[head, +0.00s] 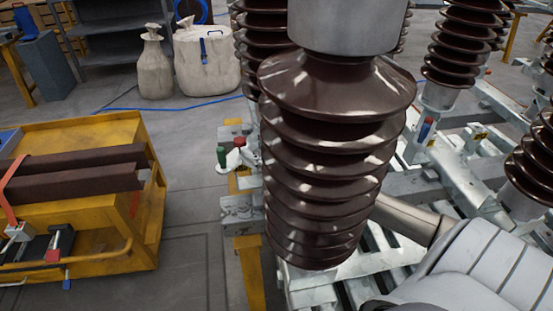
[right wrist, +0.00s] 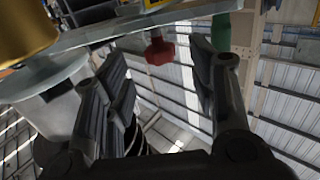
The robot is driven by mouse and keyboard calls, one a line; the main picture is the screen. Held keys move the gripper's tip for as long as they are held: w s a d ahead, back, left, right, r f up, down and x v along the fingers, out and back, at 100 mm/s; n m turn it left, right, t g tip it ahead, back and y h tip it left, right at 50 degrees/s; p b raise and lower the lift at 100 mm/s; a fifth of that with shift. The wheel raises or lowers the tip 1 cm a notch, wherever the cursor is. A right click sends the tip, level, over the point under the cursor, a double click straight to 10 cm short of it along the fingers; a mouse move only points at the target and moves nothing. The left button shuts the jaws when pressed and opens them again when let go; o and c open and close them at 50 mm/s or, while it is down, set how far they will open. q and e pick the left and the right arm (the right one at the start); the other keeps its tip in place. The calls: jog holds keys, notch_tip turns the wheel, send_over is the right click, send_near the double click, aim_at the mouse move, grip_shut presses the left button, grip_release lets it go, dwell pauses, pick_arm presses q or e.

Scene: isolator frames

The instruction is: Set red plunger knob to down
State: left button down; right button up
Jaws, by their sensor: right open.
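The red plunger knob (head: 239,142) shows small at the left edge of the isolator frame, beside a green knob (head: 221,156). In the right wrist view the red knob (right wrist: 159,50) is on a short stem at a pale plate, and the green part (right wrist: 221,30) is to its right. My right gripper (right wrist: 158,56) is open, its dark fingers on either side of the red knob in the picture; no contact is visible. In the head view its fingers are hidden; my grey right arm enters at lower right. My left gripper is not in view.
A large brown ribbed insulator (head: 325,150) stands in the foreground, right of the knobs. A yellow cart (head: 110,130) with dark beams is at left. Pale sacks (head: 205,62) stand behind. Grey floor (head: 190,200) is clear between cart and frame.

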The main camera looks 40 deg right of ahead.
jog(key=shift+v, duration=2.85)
jog(key=shift+d, duration=0.1)
